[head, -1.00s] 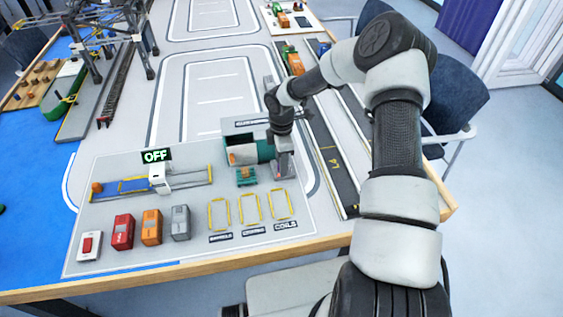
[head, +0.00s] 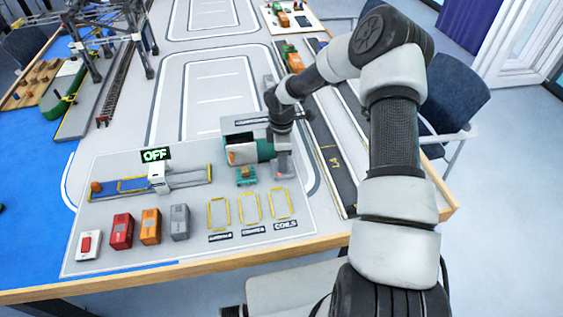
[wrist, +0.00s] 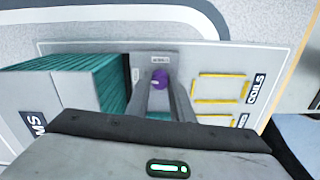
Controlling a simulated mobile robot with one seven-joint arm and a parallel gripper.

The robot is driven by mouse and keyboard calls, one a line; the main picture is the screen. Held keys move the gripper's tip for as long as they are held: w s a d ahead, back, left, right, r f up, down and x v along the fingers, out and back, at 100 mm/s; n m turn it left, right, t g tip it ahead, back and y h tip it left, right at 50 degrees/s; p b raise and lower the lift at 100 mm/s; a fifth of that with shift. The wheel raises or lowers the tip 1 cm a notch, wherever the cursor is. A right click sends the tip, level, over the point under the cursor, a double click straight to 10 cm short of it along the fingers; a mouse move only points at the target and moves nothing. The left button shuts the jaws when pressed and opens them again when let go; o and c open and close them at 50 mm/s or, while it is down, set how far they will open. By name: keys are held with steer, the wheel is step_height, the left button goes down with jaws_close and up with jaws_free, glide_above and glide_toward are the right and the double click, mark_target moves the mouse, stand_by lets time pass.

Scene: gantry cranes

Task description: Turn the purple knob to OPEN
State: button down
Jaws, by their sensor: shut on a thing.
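The purple knob (wrist: 159,76) shows in the wrist view, on a grey panel with a small label above it. My gripper (wrist: 160,84) has its two fingers on either side of the knob, shut on it. The knob's markings are too small to read, so I cannot tell its setting. In the head view my gripper (head: 284,160) is at the right end of a teal container (head: 265,150), and the knob is hidden there.
A small teal cart (head: 246,176) stands in front of the container. Yellow outlined bays (head: 250,207) lie nearer the table's front edge. Red, orange and grey blocks (head: 150,227) stand to the left, below a gate with an OFF sign (head: 156,154). A dark road strip (head: 332,160) runs at right.

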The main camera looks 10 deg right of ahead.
steer(key=m+b, duration=0.2)
steer(key=m, duration=0.2)
steer(key=shift+f, duration=0.1)
steer(key=m+b, duration=0.1)
steer(key=m, duration=0.3)
steer(key=shift+b, duration=0.35)
steer(key=m+b, duration=0.1)
steer(key=m, duration=0.3)
steer(key=shift+m+b, duration=0.3)
steer(key=shift+b, duration=0.05)
steer(key=shift+m+b, duration=0.5)
steer(key=shift+m, duration=1.4)
steer(key=c, duration=1.5)
jaws_free()
steer(key=shift+c, duration=0.2)
step_height(320, 180, up, 18)
steer(key=p, duration=0.1)
steer(key=shift+f+p, duration=0.15)
steer(key=shift+p, duration=0.2)
